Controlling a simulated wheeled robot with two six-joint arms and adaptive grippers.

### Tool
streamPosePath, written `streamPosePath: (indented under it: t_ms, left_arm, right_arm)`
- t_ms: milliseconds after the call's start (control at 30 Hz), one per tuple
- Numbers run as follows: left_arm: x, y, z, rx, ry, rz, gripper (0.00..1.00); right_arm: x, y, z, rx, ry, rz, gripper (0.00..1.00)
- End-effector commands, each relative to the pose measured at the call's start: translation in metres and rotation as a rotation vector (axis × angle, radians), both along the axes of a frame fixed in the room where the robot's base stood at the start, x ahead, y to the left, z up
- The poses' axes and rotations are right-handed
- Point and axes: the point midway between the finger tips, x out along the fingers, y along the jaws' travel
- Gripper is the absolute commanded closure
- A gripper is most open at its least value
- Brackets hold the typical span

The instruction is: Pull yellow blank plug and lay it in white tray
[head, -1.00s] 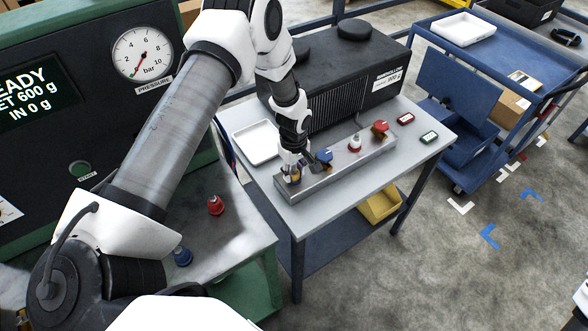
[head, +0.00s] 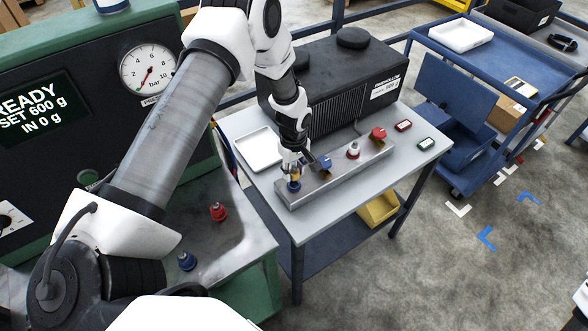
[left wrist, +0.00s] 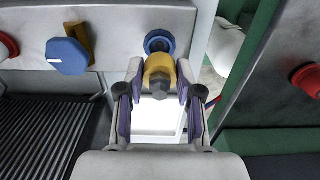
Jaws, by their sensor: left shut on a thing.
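My left gripper (head: 293,168) is shut on the yellow blank plug (left wrist: 158,72), at the left end of the metal manifold bar (head: 340,171). A blue-ringed port (left wrist: 159,42) is right beside the plug in the left wrist view; in the head view the blue ring (head: 294,186) shows just under the plug. I cannot tell whether plug and port still touch. The white tray (head: 258,148) lies flat on the table behind the bar's left end, and looks empty. It also shows between my fingers in the left wrist view (left wrist: 160,126). My right gripper is not in view.
A blue-handled valve (head: 325,163), a red-and-white fitting (head: 353,150) and a red-handled valve (head: 378,133) stand along the bar. A black ribbed box (head: 335,85) stands behind. Red (head: 218,212) and blue (head: 186,261) connectors stand on the green bench.

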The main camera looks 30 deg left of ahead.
Motion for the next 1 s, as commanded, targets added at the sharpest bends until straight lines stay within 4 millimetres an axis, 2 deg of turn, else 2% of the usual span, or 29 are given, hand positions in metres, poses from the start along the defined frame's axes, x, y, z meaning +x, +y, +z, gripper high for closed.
streamPosePath:
  t_ms: [433,767,867,1000]
  left_arm:
    - [0.000,0.000,0.020,0.000,0.000,0.000,1.00]
    - [0.000,0.000,0.020,0.000,0.000,0.000,1.00]
    - [0.001,-0.005,0.018,-0.001,-0.001,-0.027,1.00]
    - [0.001,-0.035,0.010,-0.009,-0.002,-0.228,1.00]
  right_arm:
    - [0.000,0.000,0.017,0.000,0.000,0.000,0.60]
    - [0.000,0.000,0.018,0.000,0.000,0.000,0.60]
    - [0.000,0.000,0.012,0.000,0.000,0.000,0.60]
    - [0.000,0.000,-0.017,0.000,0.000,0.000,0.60]
